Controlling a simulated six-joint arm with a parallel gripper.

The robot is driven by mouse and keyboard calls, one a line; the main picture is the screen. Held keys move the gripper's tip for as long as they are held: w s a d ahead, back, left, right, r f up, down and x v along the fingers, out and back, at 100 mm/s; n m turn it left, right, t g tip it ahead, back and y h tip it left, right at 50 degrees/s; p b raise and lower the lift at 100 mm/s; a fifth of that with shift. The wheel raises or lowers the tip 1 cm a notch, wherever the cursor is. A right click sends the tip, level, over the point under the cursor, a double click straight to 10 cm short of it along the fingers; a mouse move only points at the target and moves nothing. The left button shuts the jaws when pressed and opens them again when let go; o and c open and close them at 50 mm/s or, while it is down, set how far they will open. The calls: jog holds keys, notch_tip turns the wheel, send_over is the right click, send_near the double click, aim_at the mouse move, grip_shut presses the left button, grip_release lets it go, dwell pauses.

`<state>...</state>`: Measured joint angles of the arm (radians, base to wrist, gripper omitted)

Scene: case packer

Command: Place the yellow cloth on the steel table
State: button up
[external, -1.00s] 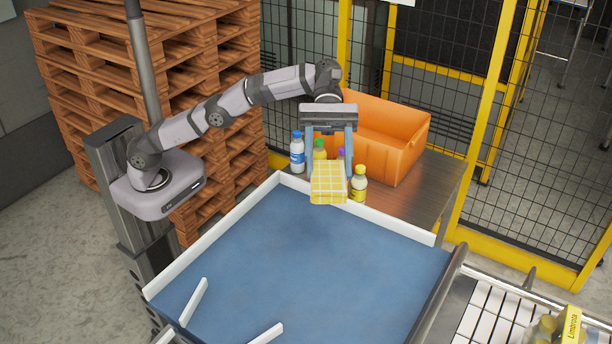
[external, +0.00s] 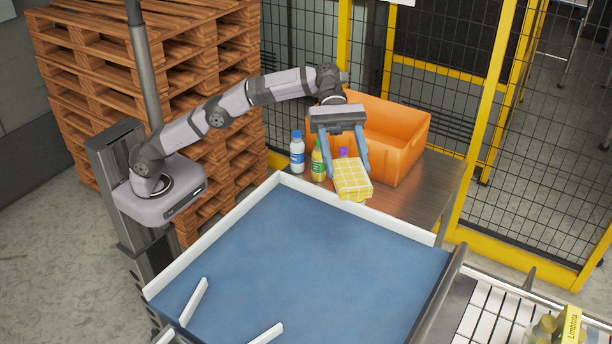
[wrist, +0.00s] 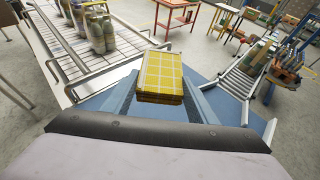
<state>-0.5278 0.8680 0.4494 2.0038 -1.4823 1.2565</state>
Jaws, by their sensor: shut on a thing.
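The yellow checked cloth (external: 353,177) is folded into a block and held between the blue fingers of my gripper (external: 347,167). It also shows between the fingers in the wrist view (wrist: 161,75). My gripper is shut on it, over the near part of the steel table (external: 428,190). The cloth hides part of the bottles behind it. I cannot tell whether its underside touches the table.
An orange crate (external: 402,150) stands at the back of the steel table. A blue-capped bottle (external: 297,153) and a green-capped bottle (external: 318,162) stand left of the cloth, with a purple-capped one partly hidden. The blue white-rimmed surface (external: 310,250) lies in front. Bare steel shows at right.

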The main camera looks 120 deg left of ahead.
jog(key=s+a+f+n+t+y+b, duration=0.2)
jog(key=s+a+f+n+y+b, duration=0.3)
jog(key=a+f, duration=0.6)
jog(key=s+a+f+n+t+y+b, duration=0.2)
jog(key=s+a+f+n+y+b, duration=0.3)
jog(key=a+f, duration=0.6)
jog(key=shift+s+a+f+y+b, duration=0.35)
jog(key=shift+s+a+b, duration=0.35)
jog(key=shift+s+a, duration=0.35)
jog(key=shift+w+a, duration=0.1)
notch_tip(320, 180, down, 18)
jog(key=shift+p, duration=0.85)
jog(key=shift+f+b, duration=0.25)
jog(key=shift+b, duration=0.15)
jog(key=o, duration=0.8)
jog(key=shift+o, duration=0.2)
jog(key=shift+r+p, duration=0.2)
jog(key=shift+p, duration=0.1)
